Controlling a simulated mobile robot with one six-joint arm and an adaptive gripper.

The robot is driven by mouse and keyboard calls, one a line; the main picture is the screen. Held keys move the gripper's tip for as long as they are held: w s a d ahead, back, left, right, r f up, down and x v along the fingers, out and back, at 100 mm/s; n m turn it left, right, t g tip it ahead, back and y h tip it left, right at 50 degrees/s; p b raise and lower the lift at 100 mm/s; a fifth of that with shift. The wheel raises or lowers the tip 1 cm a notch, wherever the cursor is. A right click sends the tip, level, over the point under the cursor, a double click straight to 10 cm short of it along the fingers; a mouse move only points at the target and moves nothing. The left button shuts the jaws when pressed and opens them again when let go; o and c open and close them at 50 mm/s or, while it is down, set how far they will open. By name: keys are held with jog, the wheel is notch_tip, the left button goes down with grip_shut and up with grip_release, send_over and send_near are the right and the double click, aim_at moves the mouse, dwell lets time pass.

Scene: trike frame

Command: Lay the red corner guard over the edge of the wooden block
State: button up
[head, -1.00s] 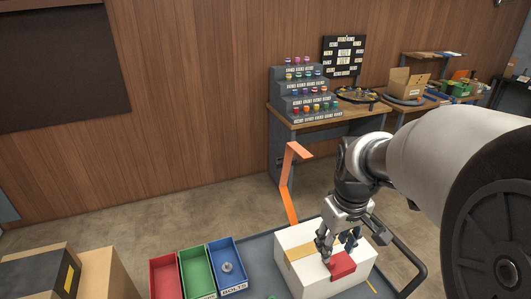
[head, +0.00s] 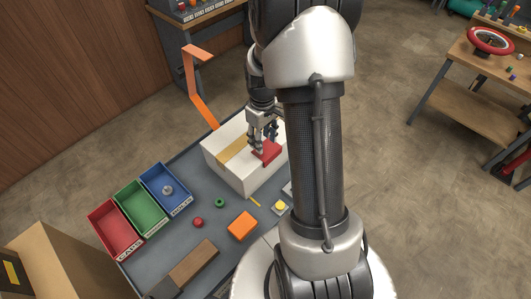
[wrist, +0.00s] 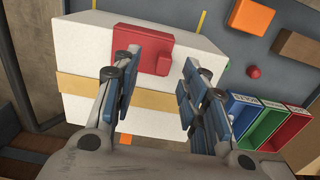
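The red corner guard (head: 268,153) lies on top of a white box (head: 232,168) on the grey cart top. In the wrist view the guard (wrist: 142,62) shows a broad red face with a small raised tab. My gripper (head: 263,147) is low over the box, beside the guard. In the wrist view its fingers (wrist: 162,57) are spread wide, one overlapping the guard's near edge and the other to its right. Nothing is held between them. The brown wooden block (head: 194,263) lies near the cart's front edge; part of it shows in the wrist view (wrist: 299,47).
Red (head: 117,228), green (head: 140,206) and blue (head: 166,187) bins stand left of the box. An orange block (head: 242,225), a red ball (head: 198,222) and a green ring (head: 219,202) lie between. An orange bent strip (head: 192,80) rises behind the box.

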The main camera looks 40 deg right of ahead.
aim_at(267, 150)
jog(key=shift+a+f+b, duration=0.2)
jog(key=shift+f+b, duration=0.15)
jog(key=shift+f, duration=1.2)
jog(key=shift+a+f+b, duration=0.15)
jog(key=shift+f+b, duration=0.15)
jog(key=shift+f, duration=1.25)
grip_shut()
